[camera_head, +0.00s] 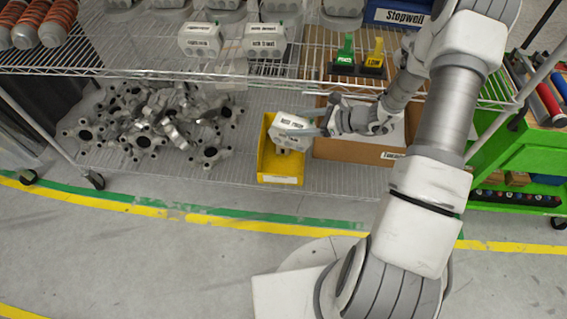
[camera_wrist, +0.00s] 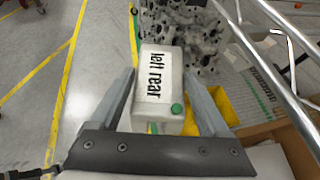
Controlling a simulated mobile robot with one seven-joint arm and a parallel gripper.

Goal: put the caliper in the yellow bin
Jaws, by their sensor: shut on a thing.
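A white boxy caliper (camera_wrist: 157,72) with a "left rear" label and a green cap is between the two fingers of my gripper (camera_wrist: 160,82) in the wrist view. My gripper is shut on it. In the head view the caliper (camera_head: 289,142) overlaps the back part of the yellow bin (camera_head: 280,180), and my gripper (camera_head: 306,131) reaches it from the right. The bin stands on the lower wire shelf. In the wrist view the bin (camera_wrist: 226,106) shows behind the right finger, partly hidden. The exact height of the caliper over the bin is hard to tell.
A heap of grey metal parts (camera_head: 150,125) lies left of the bin. A cardboard box (camera_head: 345,151) stands close to its right. The upper wire shelf (camera_head: 150,58) overhangs behind, with more white calipers (camera_head: 265,41) on it. A green cart (camera_head: 520,155) is at the right.

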